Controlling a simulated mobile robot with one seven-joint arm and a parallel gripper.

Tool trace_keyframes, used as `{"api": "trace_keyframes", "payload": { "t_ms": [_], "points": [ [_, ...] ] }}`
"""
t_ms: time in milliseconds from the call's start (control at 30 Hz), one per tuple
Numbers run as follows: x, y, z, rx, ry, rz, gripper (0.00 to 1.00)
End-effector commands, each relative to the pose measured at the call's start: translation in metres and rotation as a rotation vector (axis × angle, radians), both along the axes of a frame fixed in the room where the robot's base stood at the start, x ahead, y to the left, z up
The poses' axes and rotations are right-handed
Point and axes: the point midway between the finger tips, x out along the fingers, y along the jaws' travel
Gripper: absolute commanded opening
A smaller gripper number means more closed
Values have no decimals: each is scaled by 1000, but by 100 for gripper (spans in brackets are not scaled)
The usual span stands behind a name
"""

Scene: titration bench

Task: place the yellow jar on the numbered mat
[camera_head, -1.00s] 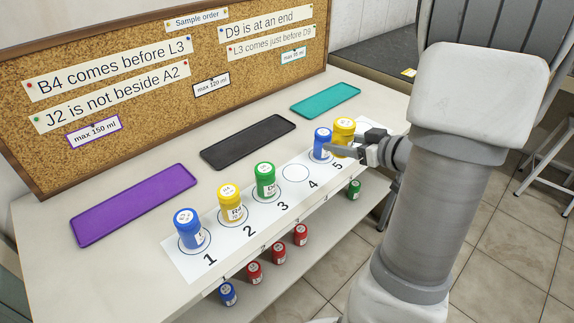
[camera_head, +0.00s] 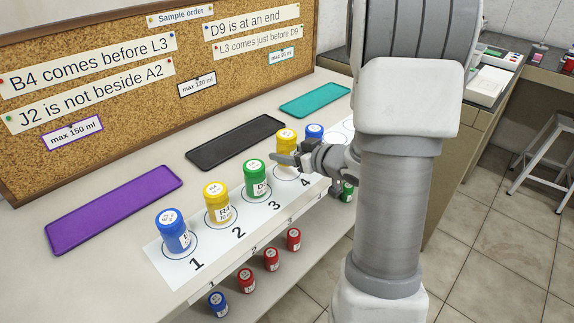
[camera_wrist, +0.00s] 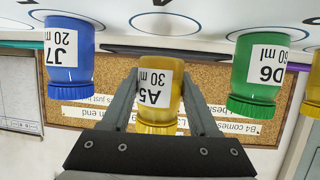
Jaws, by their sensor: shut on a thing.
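The yellow jar (camera_head: 286,139), labelled A5, 30 ml, is between the fingers of my gripper (camera_head: 291,159). In the wrist view my gripper (camera_wrist: 156,100) is shut on this jar (camera_wrist: 155,92), with a finger on each side. The jar is upright at spot 4 of the white numbered mat (camera_head: 178,274). It seems slightly above the mat, but contact is hard to tell. A blue jar (camera_head: 314,131), J7 in the wrist view (camera_wrist: 68,52), is at spot 5. A green jar (camera_head: 256,178), D6 in the wrist view (camera_wrist: 257,72), stands on spot 3.
Another yellow jar (camera_head: 217,203) stands on spot 2 and a blue jar (camera_head: 173,232) on spot 1. Purple (camera_head: 113,209), black (camera_head: 235,142) and teal (camera_head: 314,100) trays lie empty behind. A corkboard (camera_head: 130,92) with notes stands at the back. Small jars sit on the lower shelf.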

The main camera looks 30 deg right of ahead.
Motion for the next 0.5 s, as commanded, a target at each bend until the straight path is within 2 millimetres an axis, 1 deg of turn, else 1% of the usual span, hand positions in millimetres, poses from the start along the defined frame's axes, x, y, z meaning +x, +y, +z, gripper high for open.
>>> {"api": "trace_keyframes", "payload": {
  "t_ms": [33,133,200,400,500],
  "points": [
    [0,0,-14,2,3,1,6],
    [0,0,-28,2,3,0,6],
    [0,0,-31,0,1,1,6],
    [0,0,-28,-1,0,0,6],
    [0,0,-31,0,1,1,6]
  ]
}}
